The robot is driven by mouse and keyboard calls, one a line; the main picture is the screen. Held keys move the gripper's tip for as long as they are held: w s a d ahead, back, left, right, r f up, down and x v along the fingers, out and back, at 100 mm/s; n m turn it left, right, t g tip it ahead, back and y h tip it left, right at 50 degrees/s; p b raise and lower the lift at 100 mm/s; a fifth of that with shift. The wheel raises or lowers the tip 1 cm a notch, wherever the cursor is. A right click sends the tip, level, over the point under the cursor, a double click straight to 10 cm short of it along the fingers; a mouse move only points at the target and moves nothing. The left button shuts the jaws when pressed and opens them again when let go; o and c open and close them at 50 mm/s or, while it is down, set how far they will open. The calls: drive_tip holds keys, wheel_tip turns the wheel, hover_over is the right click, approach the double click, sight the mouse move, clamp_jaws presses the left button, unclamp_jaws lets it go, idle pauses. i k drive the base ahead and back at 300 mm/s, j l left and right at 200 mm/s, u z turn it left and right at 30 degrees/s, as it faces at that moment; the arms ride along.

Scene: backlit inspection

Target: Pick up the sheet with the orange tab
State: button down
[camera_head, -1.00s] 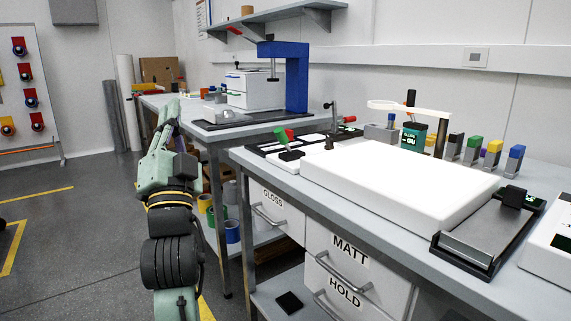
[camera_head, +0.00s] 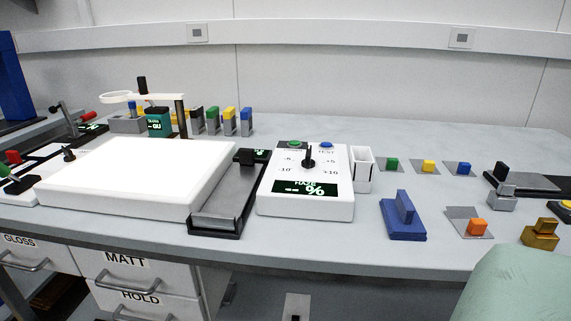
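The sheet with the orange tab is a small grey square (camera_head: 456,214) with an orange block (camera_head: 477,227) on it. It lies flat near the front edge of the bench, right of centre. Similar small grey sheets with a green tab (camera_head: 392,162), a yellow tab (camera_head: 428,166) and a blue tab (camera_head: 464,169) lie in a row behind it. My gripper is outside this view.
A blue stand (camera_head: 403,221) is left of the orange-tab sheet and a brass-coloured block (camera_head: 541,235) is right of it. A white haze meter (camera_head: 305,205) and a bright light panel (camera_head: 135,175) stand further left. Bare bench lies behind the sheet.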

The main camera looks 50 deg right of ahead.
sight(466, 220)
drive_tip(key=z, duration=2.25)
